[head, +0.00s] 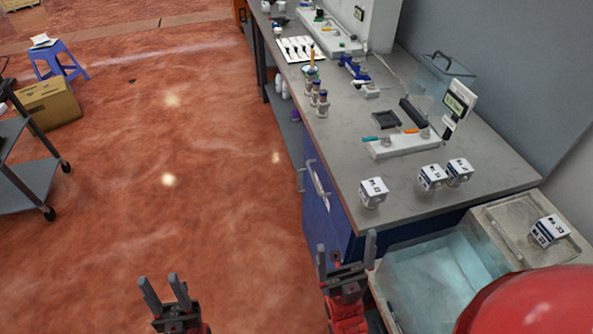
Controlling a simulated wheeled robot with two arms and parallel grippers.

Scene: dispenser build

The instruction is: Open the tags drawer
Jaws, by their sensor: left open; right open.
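A blue cabinet (330,222) stands under the grey counter, with its front facing the open floor at left. Pale bar handles (314,178) show on its front, seen at a steep angle. I cannot read any label, so I cannot tell which drawer is the tags drawer. The fronts look closed. My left gripper (163,282) is open and empty over the floor, well left of the cabinet. My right gripper (346,250) is open and empty, in front of the cabinet's near end and left of the clear bin. Neither gripper touches a handle.
The counter (420,205) carries labelled white-topped jars (373,192), a white stand (400,143) and small bottles. A clear bin (440,275) and a tray (510,225) sit at the near right. A cart (35,175) stands far left. The red floor between is clear.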

